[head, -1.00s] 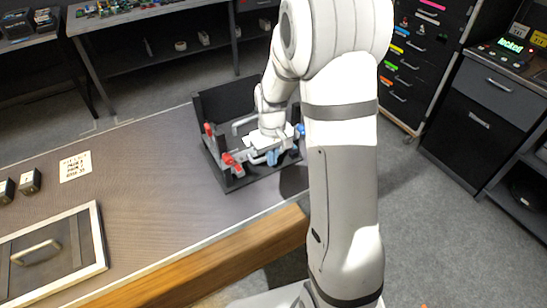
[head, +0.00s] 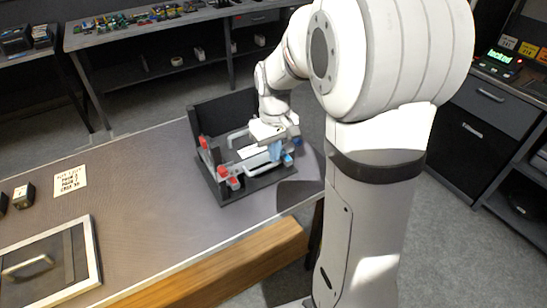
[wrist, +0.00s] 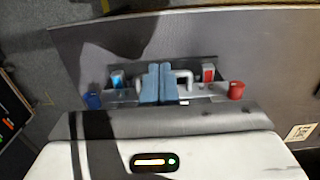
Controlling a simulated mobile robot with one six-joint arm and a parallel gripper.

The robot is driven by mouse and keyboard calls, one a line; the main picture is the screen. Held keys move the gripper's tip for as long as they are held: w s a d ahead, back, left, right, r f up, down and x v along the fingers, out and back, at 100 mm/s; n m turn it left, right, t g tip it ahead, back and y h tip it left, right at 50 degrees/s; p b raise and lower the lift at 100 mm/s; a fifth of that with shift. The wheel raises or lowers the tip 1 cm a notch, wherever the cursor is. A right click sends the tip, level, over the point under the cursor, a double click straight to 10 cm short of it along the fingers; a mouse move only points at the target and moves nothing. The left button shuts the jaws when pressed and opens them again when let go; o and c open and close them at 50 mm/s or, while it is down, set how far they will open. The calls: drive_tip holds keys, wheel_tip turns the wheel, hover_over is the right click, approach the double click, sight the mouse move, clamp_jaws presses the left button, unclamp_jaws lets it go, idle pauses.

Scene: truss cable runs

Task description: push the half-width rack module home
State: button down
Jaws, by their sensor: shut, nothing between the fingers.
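The dark rack frame (head: 205,180) stands on the bench, with red parts on its left side and blue parts on its right. Inside it are light grey pieces with a bracket-shaped handle (head: 236,136); I cannot tell which piece is the half-width module or how deep it sits. My gripper (head: 274,152) is over the right half of the rack, blue fingers pointing down. In the wrist view my gripper (wrist: 157,84) is shut and empty, its fingers together just left of a pale handle (wrist: 184,78). The fingers hide what lies behind them; I cannot tell whether they touch it.
A red knob (wrist: 236,90) and a blue knob (wrist: 92,101) stand at the rack's sides. A paper note (head: 69,180) and a framed panel with a handle (head: 50,265) lie on the bench to the left. The bench between note and rack is clear.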

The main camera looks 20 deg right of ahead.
drive_tip(key=c, duration=2)
unclamp_jaws()
drive_tip(key=shift+c, duration=0.2)
drive_tip(key=shift+o, duration=0.6)
drive_tip(key=shift+s+r, duration=0.25)
drive_tip(key=o, duration=0.5)
drive_tip(key=shift+m+t, duration=0.7)
drive_tip(key=shift+t, duration=0.1)
drive_tip(key=s+r, duration=0.1)
drive_tip(key=s, duration=0.2)
drive_tip(key=s+a+r, duration=0.1)
drive_tip(key=s+r, duration=0.1)
drive_tip(key=s, duration=0.1)
drive_tip(key=s+r, duration=0.1)
drive_tip(key=s, duration=0.2)
drive_tip(key=shift+a+r, duration=0.25)
drive_tip(key=shift+r, duration=0.05)
drive_tip(key=shift+c, duration=0.2)
drive_tip(key=s+m+t, duration=0.1)
drive_tip(key=s, duration=0.7)
drive_tip(key=shift+a+r, duration=0.25)
drive_tip(key=shift+a, duration=0.2)
